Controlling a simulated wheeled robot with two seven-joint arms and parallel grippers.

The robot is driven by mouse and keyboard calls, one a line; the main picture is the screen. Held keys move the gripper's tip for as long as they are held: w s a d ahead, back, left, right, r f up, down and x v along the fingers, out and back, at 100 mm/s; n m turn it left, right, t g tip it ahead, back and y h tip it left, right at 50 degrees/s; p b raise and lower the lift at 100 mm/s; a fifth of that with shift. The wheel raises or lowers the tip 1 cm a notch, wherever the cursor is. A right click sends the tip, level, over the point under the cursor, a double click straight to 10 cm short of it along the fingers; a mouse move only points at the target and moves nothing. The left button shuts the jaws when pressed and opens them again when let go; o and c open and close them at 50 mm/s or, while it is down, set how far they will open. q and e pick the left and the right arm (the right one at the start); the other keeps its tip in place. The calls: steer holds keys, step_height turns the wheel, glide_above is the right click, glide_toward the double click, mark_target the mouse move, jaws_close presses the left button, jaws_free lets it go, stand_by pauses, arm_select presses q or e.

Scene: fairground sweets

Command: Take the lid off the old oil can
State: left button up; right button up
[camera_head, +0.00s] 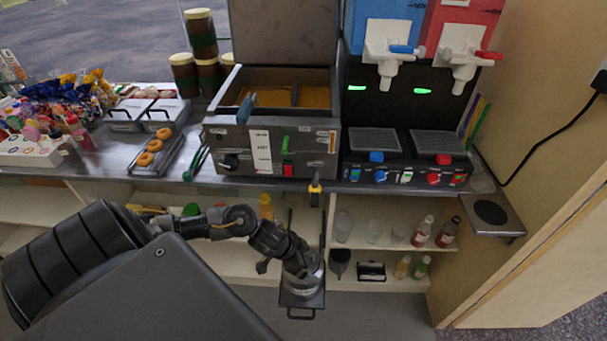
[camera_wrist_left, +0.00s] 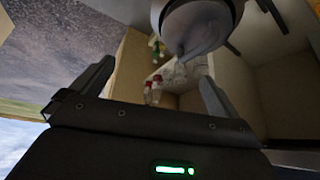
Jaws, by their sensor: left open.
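A dark grey can with a loop handle, which looks like the old oil can (camera_head: 303,297), stands low in front of the shelves in the head view. My left gripper (camera_head: 292,262) is just above and behind its top and covers part of it. In the left wrist view a rounded grey metal body (camera_wrist_left: 198,28), probably the can, is close beyond the fingers. The fingers of my left gripper (camera_wrist_left: 156,72) stand wide apart with nothing between them. I cannot make out the lid clearly. My right gripper is not seen.
A fryer (camera_head: 220,140) stands on the metal counter (camera_head: 185,180) above, beside a drinks machine (camera_head: 405,170). Bottles (camera_head: 422,232) and cups stand on the shelves below. A wooden side panel (camera_head: 520,190) closes off the right. Floor right of the can is clear.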

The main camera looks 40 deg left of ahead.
arm_select(q)
steer(key=s+a+r+g, duration=0.1)
steer(key=a+r+g, duration=0.1)
steer(key=a, duration=0.5)
steer(key=shift+y, duration=0.4)
steer(key=shift+w+d+b+x, duration=0.1)
steer(key=shift+d+b+x, duration=0.05)
steer(key=shift+x, duration=1.6)
steer(key=shift+w+d+b+x, duration=0.1)
steer(key=shift+d+b+x, duration=0.1)
steer(key=shift+x, duration=1.55)
steer(key=shift+w+d+b+x, duration=0.1)
steer(key=shift+d+b+x, duration=0.05)
steer(key=shift+x, duration=1.65)
steer(key=shift+r+t, duration=0.25)
steer(key=shift+t, duration=0.05)
steer(key=c, duration=0.6)
